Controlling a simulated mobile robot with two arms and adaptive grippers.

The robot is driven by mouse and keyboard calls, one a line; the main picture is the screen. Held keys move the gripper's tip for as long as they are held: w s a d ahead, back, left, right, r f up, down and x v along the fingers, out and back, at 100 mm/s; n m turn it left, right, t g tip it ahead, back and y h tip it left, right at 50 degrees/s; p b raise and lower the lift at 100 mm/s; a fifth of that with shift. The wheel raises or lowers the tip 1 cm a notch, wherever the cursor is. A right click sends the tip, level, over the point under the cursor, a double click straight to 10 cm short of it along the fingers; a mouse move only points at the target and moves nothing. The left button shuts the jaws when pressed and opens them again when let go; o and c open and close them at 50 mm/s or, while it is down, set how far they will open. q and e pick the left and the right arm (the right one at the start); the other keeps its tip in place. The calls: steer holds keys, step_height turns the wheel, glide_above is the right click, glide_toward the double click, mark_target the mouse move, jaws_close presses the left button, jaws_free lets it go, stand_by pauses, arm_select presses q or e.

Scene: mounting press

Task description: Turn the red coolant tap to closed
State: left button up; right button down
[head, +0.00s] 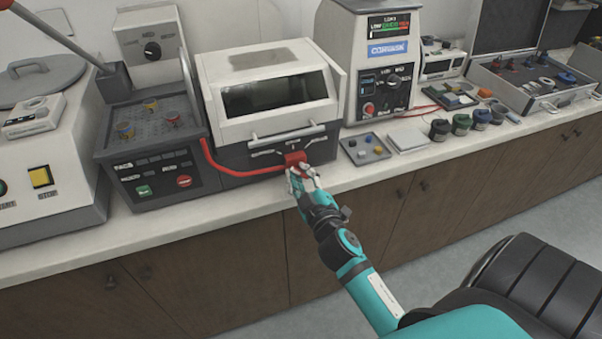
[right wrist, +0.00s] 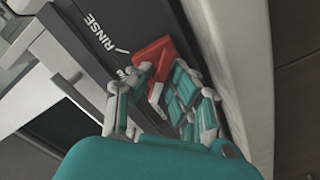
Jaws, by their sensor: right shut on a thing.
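The red coolant tap (head: 295,158) is on the dark front panel of a white boxy machine (head: 265,90), near its lower right corner. In the right wrist view the red tap (right wrist: 153,60) sits beside the printed word RINSE and a short white mark. My right gripper (head: 303,177) is at the tap, and in the right wrist view its fingers (right wrist: 158,95) are shut around the tap's lever, one on each side. The fingers hide part of the lever. My left gripper is not in view.
A red hose (head: 235,172) runs along the machine's lower front to the tap. A small grey tray (head: 364,149) with coloured pieces lies right of the machine on the white counter (head: 240,201). Several dark jars (head: 461,123) stand further right. Wooden cabinets are below.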

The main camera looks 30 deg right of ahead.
stand_by(0.5)
steer(key=c, duration=1.3)
jaws_free()
steer(key=shift+o, duration=0.2)
steer(key=v, duration=0.7)
steer(key=shift+s, duration=0.3)
